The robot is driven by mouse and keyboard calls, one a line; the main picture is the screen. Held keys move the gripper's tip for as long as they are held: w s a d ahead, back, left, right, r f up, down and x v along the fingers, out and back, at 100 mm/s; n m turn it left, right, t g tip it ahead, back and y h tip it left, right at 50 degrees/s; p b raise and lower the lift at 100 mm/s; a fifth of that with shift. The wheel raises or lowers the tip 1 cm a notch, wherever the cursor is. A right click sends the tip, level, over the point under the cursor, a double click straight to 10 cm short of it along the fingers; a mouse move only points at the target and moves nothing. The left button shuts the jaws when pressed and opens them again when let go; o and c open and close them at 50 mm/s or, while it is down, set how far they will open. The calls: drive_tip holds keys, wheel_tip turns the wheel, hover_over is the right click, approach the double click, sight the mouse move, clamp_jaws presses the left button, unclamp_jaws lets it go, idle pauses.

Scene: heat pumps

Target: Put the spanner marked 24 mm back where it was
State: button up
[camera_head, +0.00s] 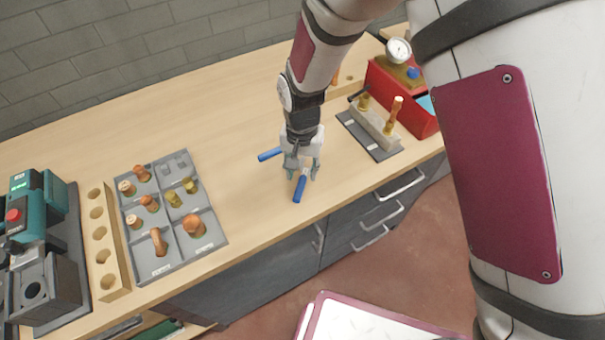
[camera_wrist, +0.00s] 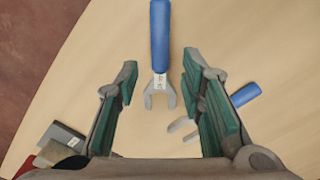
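Two blue-handled open-ended spanners lie on the workbench (camera_head: 235,110). In the wrist view, one spanner (camera_wrist: 160,40) points its handle up the picture, with its grey jaw between my fingertips; a small label near its jaw is too small to read. Its handle (camera_head: 299,188) is nearest the bench front in the head view. The other spanner (camera_wrist: 245,94) lies to the right, partly hidden by a finger; its handle (camera_head: 270,154) shows left of my gripper. No size mark is legible. My gripper (camera_head: 302,172) is open and empty above them, with fingers apart (camera_wrist: 162,88).
A grey sectioned tray (camera_head: 217,237) with several wooden-handled pieces is to the left, near a holed wooden block (camera_head: 113,240) and a teal machine (camera_head: 52,205). A grey plate with a block (camera_head: 372,125) and a red box (camera_head: 422,119) are to the right. Bench between is clear.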

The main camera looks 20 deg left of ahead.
sight(302, 180)
wheel_tip(302, 180, up, 9)
drive_tip(key=shift+b, duration=0.35)
drive_tip(key=d+r+t+y, duration=0.1)
drive_tip(key=d+r+t, duration=0.1)
drive_tip(key=d+r, duration=1.55)
drive_tip(key=s+d+r+t, duration=0.1)
drive_tip(key=s+d+r, duration=0.2)
drive_tip(key=s+d, duration=0.3)
drive_tip(key=s+d+r+t+h, duration=0.1)
drive_tip(key=s+d+r+t, duration=0.1)
drive_tip(key=s+d, duration=0.4)
drive_tip(key=d+r, duration=0.1)
drive_tip(key=d, duration=0.3)
drive_tip(key=shift+s+d+r+m+t, duration=0.3)
drive_tip(key=shift+r+m, duration=0.1)
